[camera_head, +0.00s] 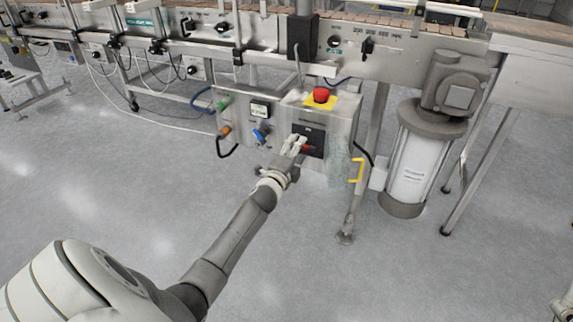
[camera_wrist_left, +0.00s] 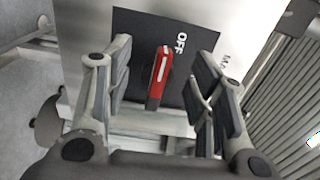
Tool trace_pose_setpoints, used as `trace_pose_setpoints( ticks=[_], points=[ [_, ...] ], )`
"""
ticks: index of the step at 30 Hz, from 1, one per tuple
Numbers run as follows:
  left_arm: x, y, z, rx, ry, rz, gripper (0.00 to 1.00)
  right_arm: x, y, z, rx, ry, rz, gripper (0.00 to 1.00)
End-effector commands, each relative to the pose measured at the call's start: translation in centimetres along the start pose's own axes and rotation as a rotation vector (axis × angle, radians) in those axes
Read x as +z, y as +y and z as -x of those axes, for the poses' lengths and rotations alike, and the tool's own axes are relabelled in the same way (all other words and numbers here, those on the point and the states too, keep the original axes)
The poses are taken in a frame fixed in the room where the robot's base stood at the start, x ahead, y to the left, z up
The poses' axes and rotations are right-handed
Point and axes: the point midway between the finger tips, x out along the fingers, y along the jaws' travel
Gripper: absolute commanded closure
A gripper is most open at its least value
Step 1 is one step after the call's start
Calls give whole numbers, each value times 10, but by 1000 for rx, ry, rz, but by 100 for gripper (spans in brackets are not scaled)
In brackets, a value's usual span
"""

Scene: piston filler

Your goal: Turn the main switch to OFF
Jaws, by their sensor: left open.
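The main switch has a red handle (camera_wrist_left: 160,75) on a black plate (camera_wrist_left: 137,30). In the head view the black plate (camera_head: 316,137) is on the front of a steel control box, with part of the red handle (camera_head: 308,148) showing. My left gripper (camera_wrist_left: 160,85) is open, one finger on each side of the handle, with gaps on both sides. It also shows in the head view (camera_head: 294,145), in front of the switch, partly hiding it.
The control box (camera_head: 285,122) carries a red emergency button (camera_head: 321,95) on yellow, a small display (camera_head: 260,109), and green, orange and blue knobs. A yellow handle (camera_head: 357,170) and a motor with a clear cylinder (camera_head: 412,170) are to the right. Floor in front is clear.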

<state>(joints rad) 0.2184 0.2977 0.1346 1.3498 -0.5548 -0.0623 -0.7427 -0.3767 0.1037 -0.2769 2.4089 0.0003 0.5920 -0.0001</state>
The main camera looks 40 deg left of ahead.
Motion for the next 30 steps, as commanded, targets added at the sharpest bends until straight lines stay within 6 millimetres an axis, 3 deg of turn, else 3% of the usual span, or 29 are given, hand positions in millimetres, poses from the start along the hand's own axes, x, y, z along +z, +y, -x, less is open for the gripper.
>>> trace_pose_setpoints(
  ticks=[9,15,30],
  points=[
    [0,1,60,2,0,-1,49,0,0,0,1,-1,-1,60],
    [0,1,86,2,0,0,49,0,0,0,1,-1,-1,60],
    [0,0,96,1,-1,0,49,0,0,0,1,-1,-1,60]
  ],
)
